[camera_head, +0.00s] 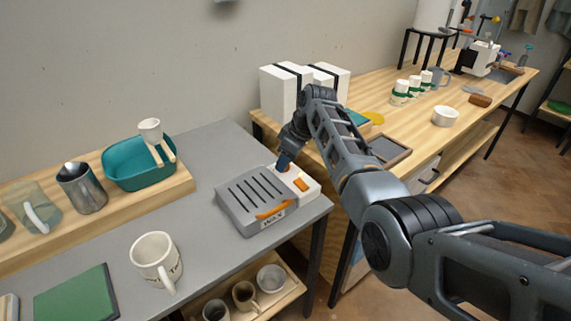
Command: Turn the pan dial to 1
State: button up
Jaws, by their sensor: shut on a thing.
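The pan (250,203), a grey slotted unit with a white panel at its right end, sits near the right edge of the grey table. An orange piece lies along its front and another orange piece (300,184) is on the white panel. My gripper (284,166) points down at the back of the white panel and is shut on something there. The dial is hidden behind the gripper, so its setting cannot be read. The jaws themselves show only small and dark.
A white mug (156,259) and a green book (76,295) are on the grey table (215,150). A teal basin (138,172) and a metal pitcher (82,188) stand on a wooden riser. White boxes (279,92) stand behind my arm on the wooden bench (395,128).

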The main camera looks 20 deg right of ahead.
aim_at(297, 170)
jog(key=shift+w+d+n+g+y+b, duration=0.1)
jog(key=shift+n+g+y+b, duration=0.4)
jog(key=shift+n+b, duration=1.25)
jog(key=shift+n, duration=0.35)
jog(key=o, duration=1)
jog(key=shift+r, duration=0.1)
jog(key=v, duration=0.7)
jog(key=shift+r, duration=0.3)
jog(key=shift+d, duration=0.1)
